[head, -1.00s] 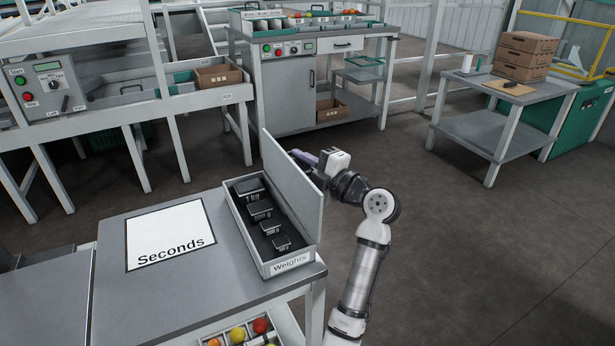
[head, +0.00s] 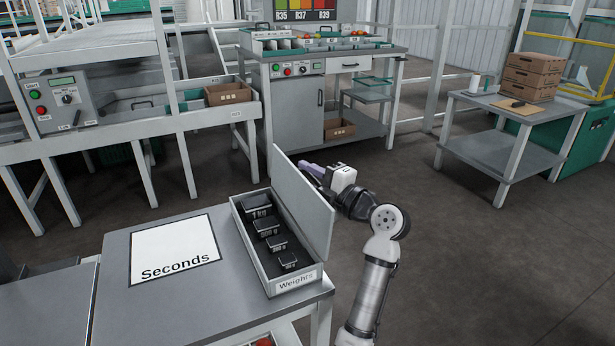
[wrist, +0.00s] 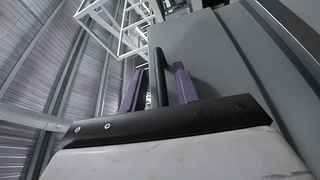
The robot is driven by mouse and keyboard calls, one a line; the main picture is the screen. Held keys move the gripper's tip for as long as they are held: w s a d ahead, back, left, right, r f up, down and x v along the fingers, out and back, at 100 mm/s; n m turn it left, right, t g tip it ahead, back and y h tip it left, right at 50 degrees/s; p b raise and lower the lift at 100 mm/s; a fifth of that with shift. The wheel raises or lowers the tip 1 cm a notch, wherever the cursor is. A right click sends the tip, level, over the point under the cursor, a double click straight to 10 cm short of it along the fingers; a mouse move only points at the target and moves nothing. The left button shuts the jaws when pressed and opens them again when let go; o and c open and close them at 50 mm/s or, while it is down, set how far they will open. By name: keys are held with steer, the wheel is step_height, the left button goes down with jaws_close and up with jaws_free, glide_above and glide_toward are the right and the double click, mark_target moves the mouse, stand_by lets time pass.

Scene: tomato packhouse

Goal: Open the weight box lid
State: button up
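The weight box (head: 300,279), a grey tray labelled "Weights", stands on the near table. Its lid (head: 303,200) stands raised, close to upright, along the box's right side. Several dark weights (head: 268,226) sit in a row inside. My gripper (head: 309,168) is behind the lid's far end, on its outer side, its fingers partly hidden by the lid. In the wrist view, the two purple fingers (wrist: 158,88) stand apart with a dark bar (wrist: 154,78) between them; I cannot tell whether they touch it. A grey panel fills the right of that view.
A white "Seconds" sheet (head: 176,249) lies left of the box on the table (head: 215,308). A bench with a control box (head: 60,98) is at the left, a cabinet (head: 295,108) at the back, and a side table with cartons (head: 528,78) at the right. The floor between is clear.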

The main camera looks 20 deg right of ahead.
steer(key=b+v, duration=0.1)
steer(key=v, duration=1.2)
steer(key=shift+s+d, duration=0.15)
steer(key=shift+s, duration=0.15)
